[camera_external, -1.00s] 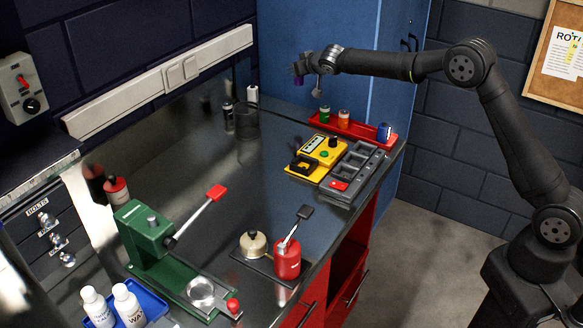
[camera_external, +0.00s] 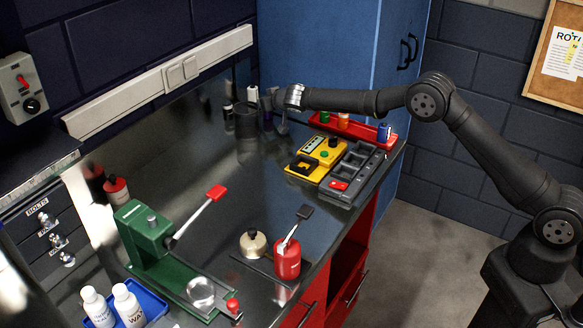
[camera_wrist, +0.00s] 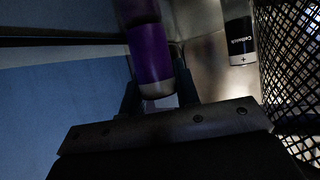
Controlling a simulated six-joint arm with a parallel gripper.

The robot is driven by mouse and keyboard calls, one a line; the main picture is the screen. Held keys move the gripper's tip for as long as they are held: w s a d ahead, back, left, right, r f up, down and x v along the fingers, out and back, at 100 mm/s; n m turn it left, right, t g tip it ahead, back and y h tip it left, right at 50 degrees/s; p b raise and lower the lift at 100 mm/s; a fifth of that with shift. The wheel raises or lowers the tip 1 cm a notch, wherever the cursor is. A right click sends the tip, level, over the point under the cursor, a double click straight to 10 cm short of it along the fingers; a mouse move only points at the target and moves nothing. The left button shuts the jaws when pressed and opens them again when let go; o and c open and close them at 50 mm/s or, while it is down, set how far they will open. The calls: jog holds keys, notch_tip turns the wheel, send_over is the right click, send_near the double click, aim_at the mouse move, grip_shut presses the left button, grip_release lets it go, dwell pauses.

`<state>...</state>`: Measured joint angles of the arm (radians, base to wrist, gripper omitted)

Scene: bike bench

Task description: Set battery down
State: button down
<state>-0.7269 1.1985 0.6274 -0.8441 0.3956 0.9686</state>
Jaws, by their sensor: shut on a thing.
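My gripper (camera_external: 268,108) is shut on a purple battery (camera_wrist: 150,52), which stands out between the fingers in the wrist view; the arm reaches in from the right. In the outside view the purple battery (camera_external: 268,120) shows small and dark below the gripper, close to the right of a dark mesh cup (camera_external: 246,121). The mesh cup (camera_wrist: 292,70) fills the right edge of the wrist view. I cannot tell whether the battery touches the bench. A black and white battery (camera_wrist: 239,35) stands between the purple one and the mesh in the wrist view.
A yellow tester (camera_external: 318,155), a grey slotted tray (camera_external: 352,172) and a red tray (camera_external: 375,138) with several coloured cells lie to the right. A blue cabinet (camera_external: 315,45) rises behind. The bench (camera_external: 225,165) is clear in front of the cup.

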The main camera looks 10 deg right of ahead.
jog(key=shift+f, duration=0.1)
jog(key=c, duration=1.1)
grip_release()
jog(key=shift+s+d+r, duration=0.15)
jog(key=shift+s+r, duration=0.15)
jog(key=shift+r, duration=0.05)
jog(key=v, duration=1.1)
jog(key=shift+d, duration=0.1)
jog(key=x, duration=1.2)
jog(key=shift+s, duration=0.1)
